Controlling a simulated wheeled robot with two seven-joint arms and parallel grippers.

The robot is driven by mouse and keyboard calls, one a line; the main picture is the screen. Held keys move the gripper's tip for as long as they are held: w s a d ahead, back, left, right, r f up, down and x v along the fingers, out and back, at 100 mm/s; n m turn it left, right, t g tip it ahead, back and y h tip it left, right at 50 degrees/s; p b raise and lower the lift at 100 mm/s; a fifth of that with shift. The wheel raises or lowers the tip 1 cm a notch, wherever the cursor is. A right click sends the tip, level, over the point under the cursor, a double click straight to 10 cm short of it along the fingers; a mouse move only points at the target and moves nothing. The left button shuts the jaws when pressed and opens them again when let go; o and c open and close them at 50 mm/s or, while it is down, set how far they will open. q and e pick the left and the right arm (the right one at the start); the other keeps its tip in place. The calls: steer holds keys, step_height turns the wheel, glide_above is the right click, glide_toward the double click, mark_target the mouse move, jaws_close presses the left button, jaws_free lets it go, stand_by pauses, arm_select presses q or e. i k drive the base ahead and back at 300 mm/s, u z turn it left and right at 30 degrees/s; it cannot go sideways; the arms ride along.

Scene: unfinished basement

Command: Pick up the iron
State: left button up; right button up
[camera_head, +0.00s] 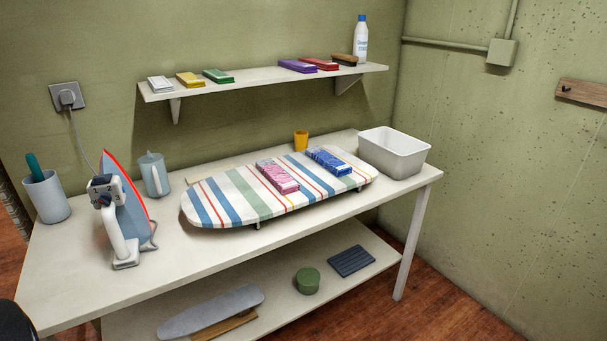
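The iron (131,212) stands upright on its heel at the left part of the table, tip pointing up. It has a grey-blue body with a red edge along the soleplate side and a white handle facing the front. A thin cord runs from behind it up to the plug in the wall socket (67,97). Neither of my grippers shows in the head view. A dark rounded shape sits at the bottom left corner; I cannot tell what part it is.
The table's front left is clear.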

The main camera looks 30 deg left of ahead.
mark_target(127, 225)
steer(key=u, duration=1.8)
